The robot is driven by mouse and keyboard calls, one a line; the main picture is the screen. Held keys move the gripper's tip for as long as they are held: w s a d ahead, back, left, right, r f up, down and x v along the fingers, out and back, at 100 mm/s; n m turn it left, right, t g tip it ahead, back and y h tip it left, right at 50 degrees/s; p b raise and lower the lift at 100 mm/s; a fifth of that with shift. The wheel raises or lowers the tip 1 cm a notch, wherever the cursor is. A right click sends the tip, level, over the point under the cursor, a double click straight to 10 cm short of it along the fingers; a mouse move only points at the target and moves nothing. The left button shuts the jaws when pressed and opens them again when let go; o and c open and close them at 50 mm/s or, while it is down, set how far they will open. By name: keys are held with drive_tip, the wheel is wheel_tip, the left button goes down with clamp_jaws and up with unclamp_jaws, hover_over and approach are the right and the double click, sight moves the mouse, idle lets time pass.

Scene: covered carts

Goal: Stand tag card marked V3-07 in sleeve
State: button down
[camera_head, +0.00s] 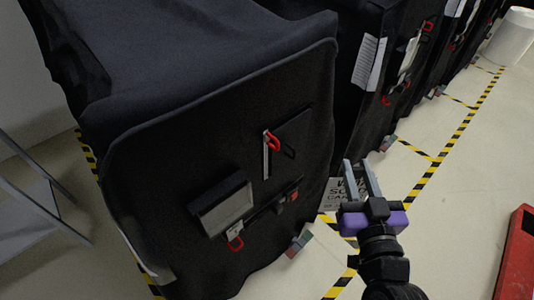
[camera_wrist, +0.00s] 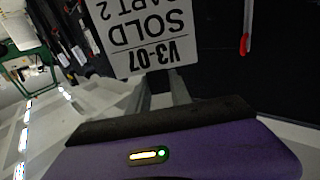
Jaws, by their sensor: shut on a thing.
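My gripper (camera_head: 358,164) is shut on the white tag card (camera_head: 338,193), in front of the right side of the nearest covered cart. In the wrist view, the card (camera_wrist: 143,35) reads "V3-07", "SOLD" and "CAPT 2", upside down, and extends beyond the fingers (camera_wrist: 160,88). On the dark cart cover (camera_head: 130,150), a grey framed, box-like holder (camera_head: 222,206) sticks out low on the front and looks like the sleeve. It is left of my gripper, apart from the card, and its inside is not clear.
More covered carts (camera_head: 350,110) stand behind. A red object (camera_head: 518,250) is on the floor at right. Striped floor tape (camera_head: 440,160) crosses open floor.

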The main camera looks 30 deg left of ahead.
drive_tip(key=s+a+r+n+g+y, duration=0.85)
drive_tip(key=s+a+r, duration=0.55)
drive_tip(key=s+r, duration=0.35)
drive_tip(key=shift+g, duration=0.35)
drive_tip(key=shift+w+a+f+p, duration=0.2)
drive_tip(key=shift+w+a+f, duration=0.35)
drive_tip(key=shift+a, duration=0.95)
drive_tip(key=shift+w+a+f+p, duration=0.25)
drive_tip(key=shift+w+a+f, duration=0.25)
drive_tip(key=shift+a, duration=1.05)
drive_tip(key=shift+w+a+f+p, duration=0.2)
drive_tip(key=shift+w+a+f, duration=0.35)
drive_tip(key=shift+a, duration=0.95)
drive_tip(key=shift+w+a+f, duration=0.15)
drive_tip(key=shift+w, duration=0.05)
drive_tip(key=shift+f+b, duration=4.75)
drive_tip(key=shift+f, duration=0.5)
drive_tip(key=shift+f+b, duration=0.35)
drive_tip(key=shift+b, duration=0.25)
drive_tip(key=shift+f+b, duration=0.45)
drive_tip(key=shift+f, duration=0.1)
